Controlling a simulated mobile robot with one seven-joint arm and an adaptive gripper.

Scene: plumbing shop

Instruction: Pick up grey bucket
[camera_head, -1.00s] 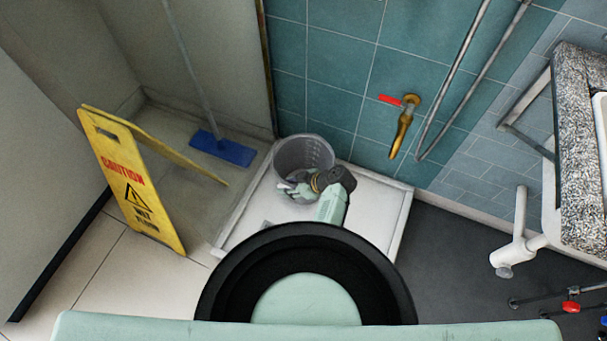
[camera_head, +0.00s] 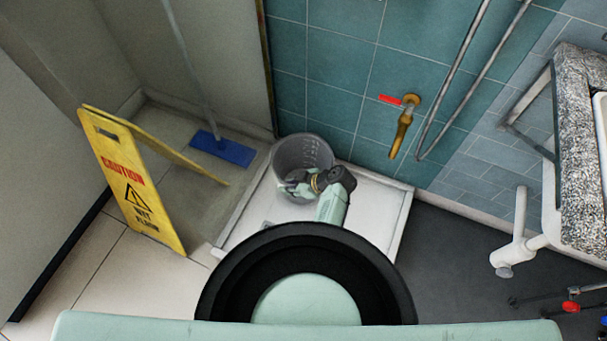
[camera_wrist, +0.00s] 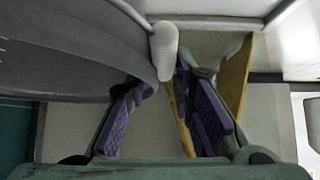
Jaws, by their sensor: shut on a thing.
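The grey bucket (camera_head: 300,150) stands upright in the white tray against the teal tiled wall. My gripper (camera_head: 292,187) is at the bucket's front side, with my arm link partly covering its lower right. In the wrist view the bucket (camera_wrist: 60,65) fills the upper left, and its thin bail with a pale grip (camera_wrist: 163,48) lies just beyond the fingertips. My gripper (camera_wrist: 162,80) has its purple-padded fingers on either side of the bucket's edge and is shut on the bucket. The exact contact is hard to see.
The white tray (camera_head: 386,222) has a raised rim. A yellow caution sign (camera_head: 140,195) and a blue mop head (camera_head: 223,149) stand to the left. A brass tap (camera_head: 404,125) with a red lever and metal pipes are on the wall. A sink counter (camera_head: 582,140) is at right.

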